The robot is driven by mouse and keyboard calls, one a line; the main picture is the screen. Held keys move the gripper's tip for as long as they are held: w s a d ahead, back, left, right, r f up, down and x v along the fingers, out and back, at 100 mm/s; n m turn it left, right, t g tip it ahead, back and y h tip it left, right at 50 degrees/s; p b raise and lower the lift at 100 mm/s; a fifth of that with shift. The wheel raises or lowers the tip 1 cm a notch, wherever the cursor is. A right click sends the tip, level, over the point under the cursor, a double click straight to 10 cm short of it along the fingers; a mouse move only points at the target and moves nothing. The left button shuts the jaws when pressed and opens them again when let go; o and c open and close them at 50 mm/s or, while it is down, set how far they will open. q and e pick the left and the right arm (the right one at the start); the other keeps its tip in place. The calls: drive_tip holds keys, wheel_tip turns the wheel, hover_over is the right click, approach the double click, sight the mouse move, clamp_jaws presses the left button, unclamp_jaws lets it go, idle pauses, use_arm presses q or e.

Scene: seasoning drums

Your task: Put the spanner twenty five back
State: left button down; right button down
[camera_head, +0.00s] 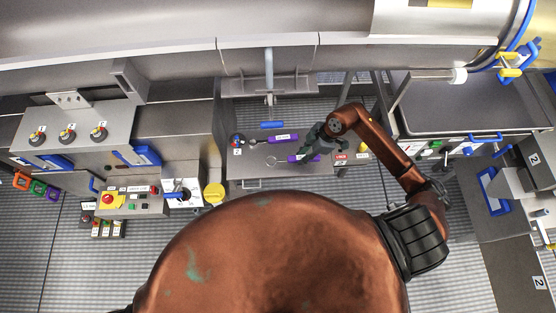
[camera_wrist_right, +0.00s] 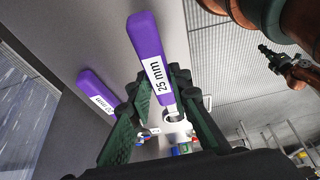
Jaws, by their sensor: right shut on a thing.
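The 25 mm spanner (camera_wrist_right: 151,60) has a purple handle with a white label reading 25 mm in the right wrist view. My right gripper (camera_wrist_right: 166,92) is shut on it, with the dark green fingers on either side of the handle's lower part. In the head view my right gripper (camera_head: 308,150) is over the grey bench, with a purple handle (camera_head: 301,159) just under it. A second purple-handled spanner (camera_head: 283,138) lies beside it on the bench; a second purple handle (camera_wrist_right: 97,92) shows in the right wrist view. My left gripper is not in view.
The grey bench (camera_head: 240,170) also bears a blue item (camera_head: 271,125) at its back and a red label (camera_head: 341,156) at its right. A control box with a red button (camera_head: 107,199) and a yellow round lid (camera_head: 214,193) stand to the left. A steel table (camera_head: 465,105) stands right.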

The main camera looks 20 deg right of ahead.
sight(279, 162)
drive_tip(key=a, duration=0.2)
drive_tip(key=w+a, duration=0.1)
drive_tip(key=a, duration=0.2)
drive_tip(key=w+a+p, duration=0.1)
drive_tip(key=a, duration=0.1)
drive_tip(key=shift+w+a+r, duration=0.15)
drive_tip(key=shift+a, duration=0.25)
drive_tip(key=shift+w+a, duration=0.15)
drive_tip(key=shift+a, duration=0.4)
drive_tip(key=shift+f+p, duration=0.3)
drive_tip(key=shift+f, duration=1.55)
drive_tip(key=shift+f, duration=0.15)
drive_tip(key=c, duration=1.8)
unclamp_jaws()
drive_tip(key=shift+o, duration=0.2)
drive_tip(key=shift+d, duration=0.1)
drive_tip(key=v, duration=1.2)
drive_tip(key=shift+b, duration=0.4)
